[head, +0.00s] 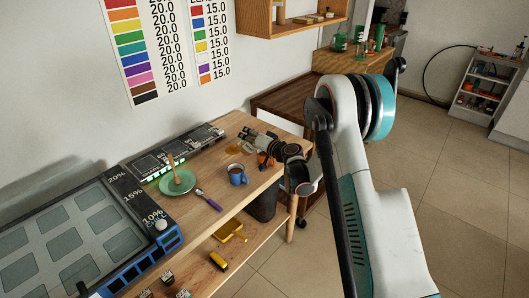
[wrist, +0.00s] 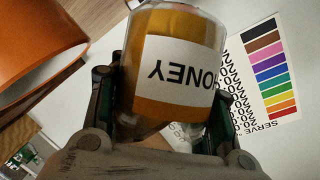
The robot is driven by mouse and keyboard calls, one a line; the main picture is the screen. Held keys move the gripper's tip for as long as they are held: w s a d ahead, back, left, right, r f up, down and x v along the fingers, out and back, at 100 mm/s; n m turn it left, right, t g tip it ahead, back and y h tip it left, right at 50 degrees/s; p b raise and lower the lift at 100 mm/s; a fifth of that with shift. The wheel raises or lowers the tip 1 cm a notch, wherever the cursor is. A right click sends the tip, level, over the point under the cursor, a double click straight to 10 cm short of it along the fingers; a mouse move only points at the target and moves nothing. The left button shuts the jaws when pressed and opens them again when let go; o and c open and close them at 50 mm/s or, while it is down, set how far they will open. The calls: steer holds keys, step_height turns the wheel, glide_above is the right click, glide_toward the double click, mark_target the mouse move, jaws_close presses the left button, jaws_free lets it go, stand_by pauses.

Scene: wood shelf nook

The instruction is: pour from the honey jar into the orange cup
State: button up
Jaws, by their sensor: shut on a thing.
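The honey jar (wrist: 180,65) is glass with a white HONEY label and amber honey. The label reads upside down in the wrist view, as does the wall chart there, so the jar looks roughly upright. My gripper (wrist: 165,105) is shut on the jar, a finger on each side. In the head view my gripper (head: 246,135) is over the shelf's far right part, and the jar (head: 236,149) shows only as a small amber patch. The orange cup (wrist: 40,45) is large and close beside the jar in the wrist view. In the head view the cup (head: 264,160) is partly hidden by my gripper.
A labelled dark rack (head: 172,158) runs along the wall. Yellow items (head: 228,230) lie on the lower shelf.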

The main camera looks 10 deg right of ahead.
steer(key=shift+d+r+m+t+y, duration=0.15)
steer(key=shift+r+m+t+y, duration=0.6)
steer(key=shift+m, duration=0.55)
jaws_close()
stand_by(3.5)
steer(key=n+g, duration=0.1)
steer(key=f+n+h, duration=0.1)
steer(key=n, duration=0.1)
steer(key=shift+a+f+g+h, duration=0.1)
steer(key=shift+a+g+h, duration=0.15)
steer(key=shift+g, duration=0.1)
steer(key=a+f+n+g+h, duration=0.1)
steer(key=a+f+n, duration=0.1)
steer(key=a+f+n+g+h+b, duration=0.1)
steer(key=a+f+n+h, duration=0.1)
steer(key=shift+w+a+f+n, duration=0.1)
steer(key=shift+f+n, duration=0.1)
steer(key=shift+n, duration=0.1)
steer(key=shift+a+f+n+h+b, duration=0.5)
steer(key=shift+n+h+b, duration=0.1)
steer(key=shift+h, duration=0.1)
